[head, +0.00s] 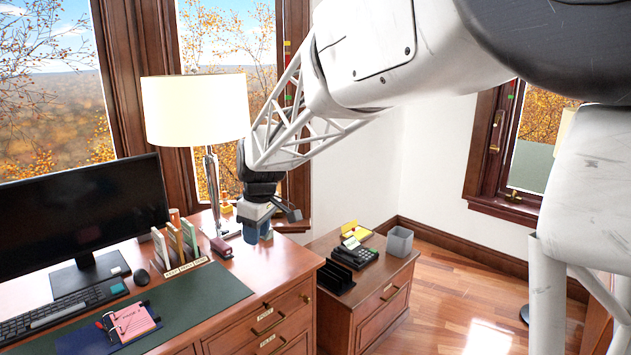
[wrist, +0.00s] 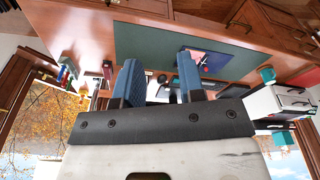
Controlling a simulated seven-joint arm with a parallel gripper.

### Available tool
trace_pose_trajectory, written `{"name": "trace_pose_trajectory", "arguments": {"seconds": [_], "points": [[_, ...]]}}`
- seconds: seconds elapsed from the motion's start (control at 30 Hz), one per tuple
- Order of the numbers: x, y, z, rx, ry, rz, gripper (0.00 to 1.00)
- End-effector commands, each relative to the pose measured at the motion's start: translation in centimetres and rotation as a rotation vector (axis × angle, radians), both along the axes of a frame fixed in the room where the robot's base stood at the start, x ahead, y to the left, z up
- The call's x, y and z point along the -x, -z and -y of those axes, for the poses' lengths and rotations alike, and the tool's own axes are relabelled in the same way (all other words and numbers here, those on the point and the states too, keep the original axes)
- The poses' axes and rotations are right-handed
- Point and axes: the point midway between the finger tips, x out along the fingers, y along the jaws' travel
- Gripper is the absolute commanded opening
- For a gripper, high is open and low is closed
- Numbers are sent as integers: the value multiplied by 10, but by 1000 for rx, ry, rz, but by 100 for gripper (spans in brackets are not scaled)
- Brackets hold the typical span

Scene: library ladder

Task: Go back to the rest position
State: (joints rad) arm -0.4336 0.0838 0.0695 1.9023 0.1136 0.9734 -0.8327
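My gripper (head: 258,230) is above the right part of the wooden desk, beside the lamp's stem and to the right of the upright file holders. In the wrist view my gripper (wrist: 160,80) shows two blue fingers with a clear gap between them. It is open, and I see nothing held in it. My arm reaches down from the upper right in the head view. The exact height of the fingertips above the desk is hard to tell.
A monitor (head: 80,220) is at the left. A low cabinet (head: 365,300) holds a phone (head: 357,256) and a grey bin (head: 399,241). The green mat's (head: 205,290) right part is clear.

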Motion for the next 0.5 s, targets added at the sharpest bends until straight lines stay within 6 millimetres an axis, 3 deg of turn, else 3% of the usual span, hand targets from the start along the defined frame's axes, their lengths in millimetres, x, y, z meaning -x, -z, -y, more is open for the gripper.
{"name": "trace_pose_trajectory", "arguments": {"seconds": [0.1, 0.5], "points": [[18, -10, 34, -1, 81, 5, 36], [85, -29, 130, -6, 354, 16, 36]]}}
